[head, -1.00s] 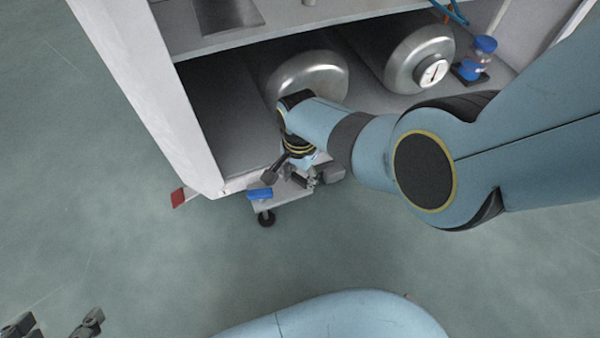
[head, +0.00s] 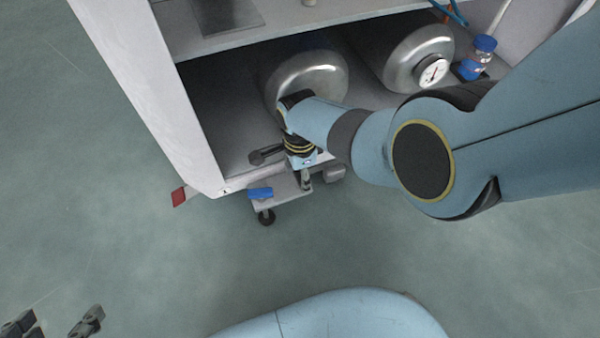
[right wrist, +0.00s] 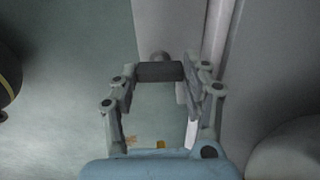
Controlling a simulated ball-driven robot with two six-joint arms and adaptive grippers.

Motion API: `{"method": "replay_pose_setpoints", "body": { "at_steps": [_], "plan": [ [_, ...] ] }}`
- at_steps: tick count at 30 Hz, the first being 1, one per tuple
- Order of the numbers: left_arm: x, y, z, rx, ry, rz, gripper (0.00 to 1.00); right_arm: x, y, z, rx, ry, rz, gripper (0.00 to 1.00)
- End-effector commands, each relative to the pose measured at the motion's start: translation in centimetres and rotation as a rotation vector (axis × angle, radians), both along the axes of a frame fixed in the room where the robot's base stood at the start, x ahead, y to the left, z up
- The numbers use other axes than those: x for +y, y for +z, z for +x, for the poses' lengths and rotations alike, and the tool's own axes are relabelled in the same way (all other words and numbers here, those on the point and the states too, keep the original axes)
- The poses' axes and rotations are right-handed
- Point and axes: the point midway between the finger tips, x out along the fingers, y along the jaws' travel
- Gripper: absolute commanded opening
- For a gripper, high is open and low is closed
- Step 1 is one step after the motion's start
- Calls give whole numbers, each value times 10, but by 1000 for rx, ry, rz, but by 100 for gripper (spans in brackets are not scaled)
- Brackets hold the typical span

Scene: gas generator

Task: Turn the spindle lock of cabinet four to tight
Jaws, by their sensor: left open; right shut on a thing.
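My right gripper (head: 303,180) is at the lower front of the open cabinet, partly hidden by its own wrist. I cannot tell for sure that this piece is the spindle lock, nor read a tight mark. In the head view, a dark bar (head: 264,155) juts left beside the gripper; it may be a finger or a handle. My left gripper (head: 55,325) is open and empty at the bottom left, over the floor.
The cabinet's white side wall (head: 140,85) rises left of my right gripper. Two metal cylinders (head: 308,78) (head: 415,60) lie inside, the right one with a gauge (head: 432,72). A wheeled base (head: 282,197) with a blue pedal and red tab (head: 179,196) are low.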

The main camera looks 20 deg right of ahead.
Motion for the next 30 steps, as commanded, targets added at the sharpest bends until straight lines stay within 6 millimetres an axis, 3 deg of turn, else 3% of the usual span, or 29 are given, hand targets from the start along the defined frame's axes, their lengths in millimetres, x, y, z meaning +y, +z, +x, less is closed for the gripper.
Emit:
{"method": "replay_pose_setpoints", "body": {
  "at_steps": [11, 12, 17, 30],
  "plan": [
    [0, 0, 0, 0, -1, 1, 67, 0, -1, -1, 1, -6, 1, 15],
    [0, 0, 0, 0, -1, 1, 67, 0, -1, -1, 1, -6, 1, 50],
    [0, 0, 0, 0, -1, 1, 67, 0, 0, 0, 1, -5, 1, 71],
    [0, 1, 0, 0, -3, 1, 67, 1, 8, 1, -3, -4, 1, 71]
  ]
}}
